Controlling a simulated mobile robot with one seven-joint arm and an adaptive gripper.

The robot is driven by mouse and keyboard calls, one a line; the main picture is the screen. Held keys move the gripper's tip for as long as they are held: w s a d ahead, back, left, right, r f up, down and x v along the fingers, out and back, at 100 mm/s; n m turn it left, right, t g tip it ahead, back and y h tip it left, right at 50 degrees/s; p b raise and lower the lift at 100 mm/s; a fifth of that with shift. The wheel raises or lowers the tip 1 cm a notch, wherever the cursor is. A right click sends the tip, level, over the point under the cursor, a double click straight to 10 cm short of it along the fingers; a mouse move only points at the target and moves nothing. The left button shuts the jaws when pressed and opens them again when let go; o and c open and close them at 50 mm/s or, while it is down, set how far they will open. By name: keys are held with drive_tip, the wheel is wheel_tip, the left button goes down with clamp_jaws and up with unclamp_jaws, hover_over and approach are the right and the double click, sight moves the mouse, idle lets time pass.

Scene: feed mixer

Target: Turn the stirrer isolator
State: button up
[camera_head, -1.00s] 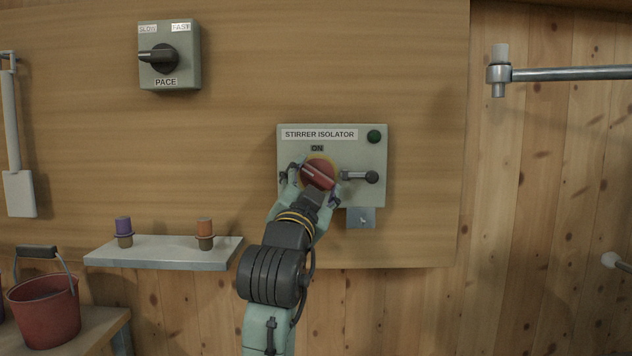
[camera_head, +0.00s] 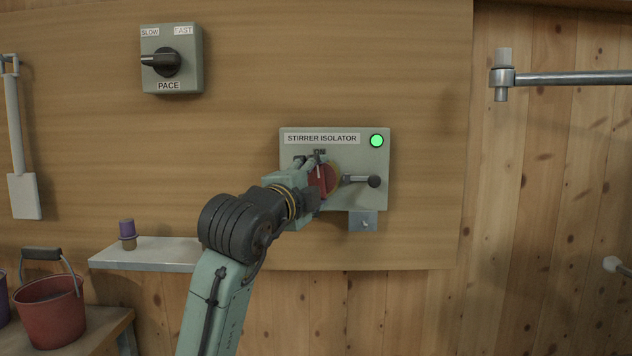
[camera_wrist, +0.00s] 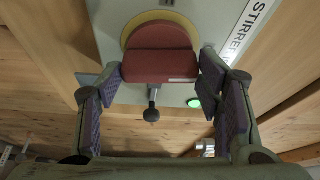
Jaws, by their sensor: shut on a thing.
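The stirrer isolator is a grey-green box (camera_head: 286,200) on the wooden panel, with a red rotary knob (camera_head: 329,181) over a yellow ring. The knob's grip bar stands near upright in the head view. My gripper (camera_head: 318,182) is at the knob from the left and partly hides it and the box's left side. In the wrist view the red knob (camera_wrist: 158,64) sits between the two fingers of my gripper (camera_wrist: 161,78), which is shut on it. The round lamp (camera_head: 376,140) at the box's top right glows green; it also shows in the wrist view (camera_wrist: 193,103).
A black-ended lever (camera_head: 362,181) sticks out just right of the knob, with a small metal plate (camera_head: 362,223) below. The PACE switch (camera_head: 171,60) is up left. A shelf (camera_head: 140,256) with a purple-topped peg (camera_head: 127,233) and a red bucket (camera_head: 50,312) are lower left.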

drive_tip(key=shift+m+g, duration=0.3)
drive_tip(key=shift+m, duration=0.3)
drive_tip(key=o, duration=1.2)
drive_tip(key=shift+c, duration=0.2)
drive_tip(key=v, duration=1.2)
drive_tip(key=shift+r, duration=0.1)
